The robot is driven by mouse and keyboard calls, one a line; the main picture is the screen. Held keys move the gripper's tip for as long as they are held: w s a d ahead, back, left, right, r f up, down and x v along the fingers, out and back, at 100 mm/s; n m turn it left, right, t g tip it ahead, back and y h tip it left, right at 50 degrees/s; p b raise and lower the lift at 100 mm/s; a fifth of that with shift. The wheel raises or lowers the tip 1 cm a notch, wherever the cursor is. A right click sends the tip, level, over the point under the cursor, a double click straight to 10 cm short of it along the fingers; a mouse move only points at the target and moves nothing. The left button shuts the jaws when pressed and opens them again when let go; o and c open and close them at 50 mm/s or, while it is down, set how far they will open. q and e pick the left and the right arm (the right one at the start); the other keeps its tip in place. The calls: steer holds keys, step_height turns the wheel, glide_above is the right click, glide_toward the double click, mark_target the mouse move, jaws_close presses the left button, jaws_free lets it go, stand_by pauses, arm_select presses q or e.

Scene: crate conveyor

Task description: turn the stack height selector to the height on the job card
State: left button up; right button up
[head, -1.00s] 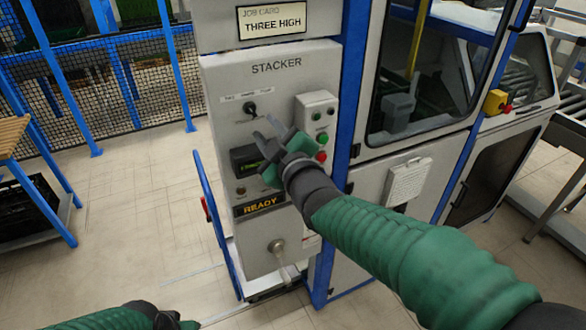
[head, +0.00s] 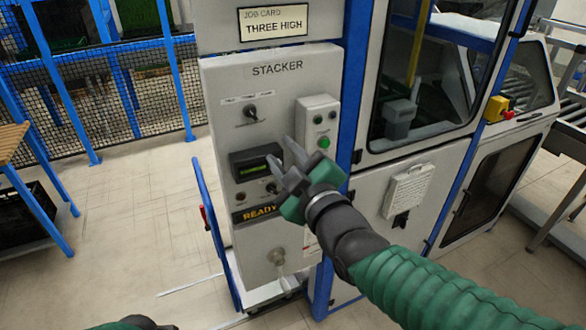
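The job card (head: 273,22) at the top of the cabinet reads THREE HIGH. Below it, the grey STACKER panel (head: 222,140) carries the selector (head: 250,112), a small black knob under a row of tiny labels. Which label the knob points at is too small to tell. My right gripper (head: 280,152) is in front of the panel, below and to the right of the knob and clear of it. Its fingers are apart with nothing between them. Of my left arm, only a dark part (head: 143,322) shows at the bottom edge; its fingers cannot be made out.
A button box (head: 318,104) with green buttons sits right of the knob. A small display (head: 254,162) and a READY sign (head: 257,213) are lower on the panel. A glazed machine (head: 480,140) stands to the right.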

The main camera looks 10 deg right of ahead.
steer(key=p+v, duration=0.1)
steer(key=v, duration=0.2)
steer(key=shift+s, duration=0.4)
steer(key=shift+w, duration=0.1)
